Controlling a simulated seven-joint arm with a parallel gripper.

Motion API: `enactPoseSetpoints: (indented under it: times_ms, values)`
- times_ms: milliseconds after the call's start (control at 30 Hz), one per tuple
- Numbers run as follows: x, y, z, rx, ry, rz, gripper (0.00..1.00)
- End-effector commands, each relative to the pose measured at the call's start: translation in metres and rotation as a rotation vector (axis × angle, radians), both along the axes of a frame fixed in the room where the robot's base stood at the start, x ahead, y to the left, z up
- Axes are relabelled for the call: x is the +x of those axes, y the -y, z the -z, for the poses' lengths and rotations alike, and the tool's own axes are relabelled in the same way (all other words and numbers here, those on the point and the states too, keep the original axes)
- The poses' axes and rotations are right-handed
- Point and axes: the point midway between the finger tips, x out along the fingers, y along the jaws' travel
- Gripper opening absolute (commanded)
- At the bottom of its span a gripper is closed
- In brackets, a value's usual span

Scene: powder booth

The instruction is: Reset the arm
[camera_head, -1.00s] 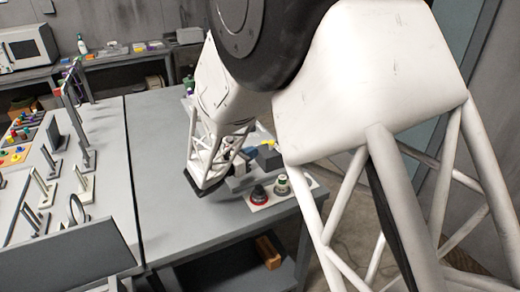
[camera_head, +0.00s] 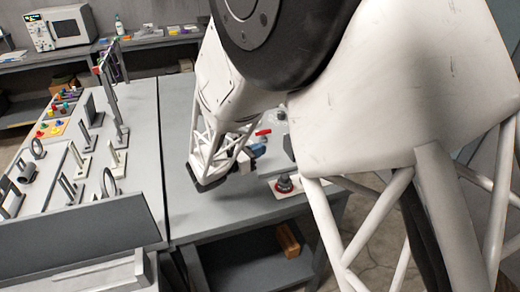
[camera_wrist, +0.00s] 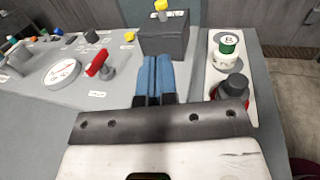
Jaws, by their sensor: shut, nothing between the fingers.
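My gripper (camera_wrist: 154,80) shows in the wrist view as two blue fingers side by side, shut and empty. They point toward the dark box (camera_wrist: 166,42) with a yellow knob on top; whether they touch it I cannot tell. In the head view my gripper (camera_head: 258,149) is partly seen past my white lattice arm link, over the right part of the grey bench (camera_head: 215,215). A red-handled valve (camera_wrist: 99,64) stands to its left in the wrist view. The white panel (camera_wrist: 216,88) with a green-topped knob and a black knob on a red ring lies to its right.
A round white gauge (camera_wrist: 62,73) and several coloured knobs lie further left in the wrist view. In the head view, upright brackets and frames (camera_head: 112,160) stand on the left bench. A brown block (camera_head: 288,240) sits on the shelf below. The bench's front middle is clear.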

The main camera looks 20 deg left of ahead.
Motion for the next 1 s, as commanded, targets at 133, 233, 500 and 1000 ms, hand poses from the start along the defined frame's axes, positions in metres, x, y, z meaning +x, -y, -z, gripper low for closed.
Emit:
enactPoseSetpoints:
  times_ms: [133, 233, 500, 1000]
  values:
    - [0.0, 0.0, 0.0, 0.0, 0.0, 0.0, 0.0]
    - [0.0, 0.0, 0.0, 0.0, 0.0, 0.0, 0.0]
    - [0.004, 0.016, -0.006, 0.03, -0.007, 0.033, 0.0]
    - [0.008, 0.184, -0.057, 0.38, -0.06, 0.4, 0.0]
